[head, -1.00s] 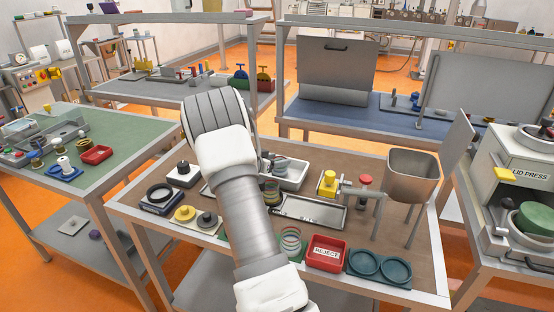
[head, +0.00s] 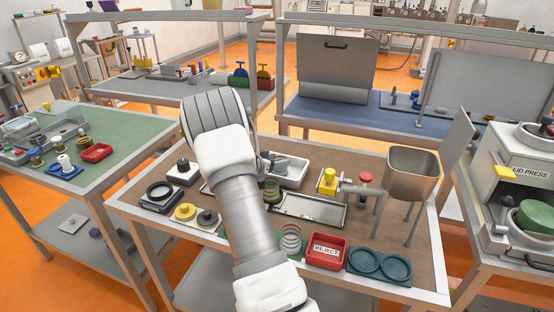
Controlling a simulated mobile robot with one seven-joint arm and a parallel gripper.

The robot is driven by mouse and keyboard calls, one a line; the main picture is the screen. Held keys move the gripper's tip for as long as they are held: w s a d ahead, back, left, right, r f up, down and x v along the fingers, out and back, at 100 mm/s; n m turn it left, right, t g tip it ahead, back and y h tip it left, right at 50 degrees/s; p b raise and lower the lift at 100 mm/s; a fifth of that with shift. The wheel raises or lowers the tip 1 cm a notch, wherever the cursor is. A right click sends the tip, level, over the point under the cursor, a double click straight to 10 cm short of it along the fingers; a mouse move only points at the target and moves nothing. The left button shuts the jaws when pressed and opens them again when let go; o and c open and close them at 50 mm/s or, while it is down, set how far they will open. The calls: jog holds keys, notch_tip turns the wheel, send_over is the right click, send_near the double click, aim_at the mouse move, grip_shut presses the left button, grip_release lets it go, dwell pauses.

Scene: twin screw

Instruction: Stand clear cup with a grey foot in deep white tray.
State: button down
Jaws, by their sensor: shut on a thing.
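The deep white tray (head: 296,184) stands near the back of the brown bench, just right of my forearm. A small greyish round piece, seemingly the clear cup with a grey foot (head: 283,163), shows at the tray's left part. Its outline is too small to tell whether it touches the tray floor or how it is tilted. A dark part of my gripper (head: 265,158) shows beside it, at the edge of my arm. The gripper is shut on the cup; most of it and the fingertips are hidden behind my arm.
A flat metal tray (head: 312,212) lies in front of the white tray. A red reject bin (head: 325,252), a teal two-ring holder (head: 380,265) and a clear ringed item (head: 291,238) stand along the front edge. A yellow-topped device (head: 327,182) and a metal hopper (head: 412,172) stand right.

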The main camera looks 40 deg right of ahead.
grip_release()
dwell(0.5)
jog(key=shift+r, duration=0.15)
notch_tip(320, 180, up, 7)
jog(key=p, duration=0.6)
jog(key=shift+p, duration=0.4)
dwell(0.5)
